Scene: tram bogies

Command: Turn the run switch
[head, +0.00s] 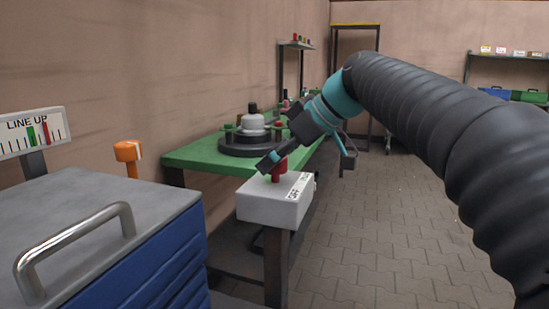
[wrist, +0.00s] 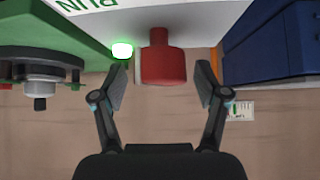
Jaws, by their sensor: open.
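The run switch is a red knob (head: 279,172) on top of a white box (head: 268,209) with a printed label, partly readable as OFF. In the wrist view the red knob (wrist: 163,64) stands between the two fingers of my gripper (wrist: 162,78), with a visible gap on each side. The gripper is open and holds nothing. In the head view my gripper (head: 272,161) is right at the knob and hides part of it. In the wrist view a green lamp (wrist: 122,50) glows beside the knob, and the word RUN shows upside down on the box.
A green bench (head: 194,155) with a dark round fixture (head: 245,144) stands behind the box. A blue cabinet (head: 150,270) with a metal handle (head: 75,240) is at front left. A LINE UP gauge (head: 30,132) stands behind it. The paved floor (head: 385,220) at right is clear.

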